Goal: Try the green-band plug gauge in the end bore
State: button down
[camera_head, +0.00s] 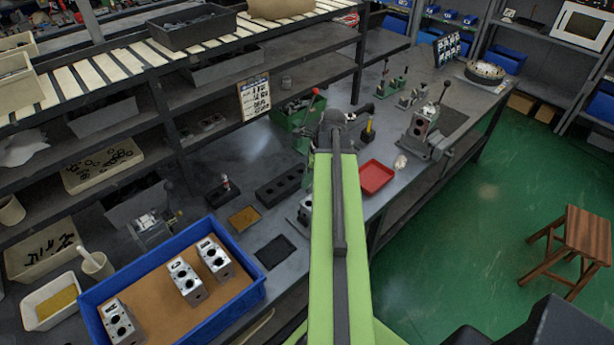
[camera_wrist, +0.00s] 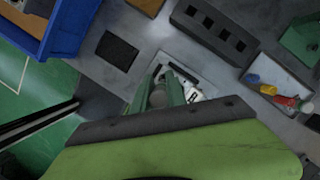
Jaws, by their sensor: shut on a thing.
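In the wrist view my gripper (camera_wrist: 163,86) has its green fingers closed around a grey, rounded piece (camera_wrist: 158,97). It looks like the handle of a plug gauge, but no green band can be made out. Just beyond the fingers is a pale metal valve block (camera_wrist: 194,95) with a dark letter on it, on a light plate (camera_wrist: 200,70). The fingers hide part of the block, and I cannot tell whether the held piece enters a bore. In the head view the block (camera_head: 305,208) peeks out left of my green arm, which hides my gripper.
A grey tray (camera_wrist: 262,97) with yellow, blue and red pieces lies right of the block. A black holed rack (camera_wrist: 215,35) and a dark mat (camera_wrist: 117,50) are close by. A blue crate (camera_head: 253,293) holds several blocks. A red tray (camera_head: 376,177) sits right of my arm.

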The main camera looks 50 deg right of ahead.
aim_at(309, 193)
jog(key=shift+d, duration=0.1)
notch_tip(309, 193, down, 5)
jog(key=b, duration=0.5)
jog(key=shift+f+b, duration=1.9)
jog(key=shift+b, duration=0.05)
dwell(0.9)
jog(key=shift+r, duration=0.15)
dwell(1.1)
jog(key=shift+r+p, duration=0.5)
jog(key=shift+p, duration=0.15)
notch_tip(309, 193, up, 6)
jog(key=p, duration=0.6)
jog(key=shift+r, duration=0.1)
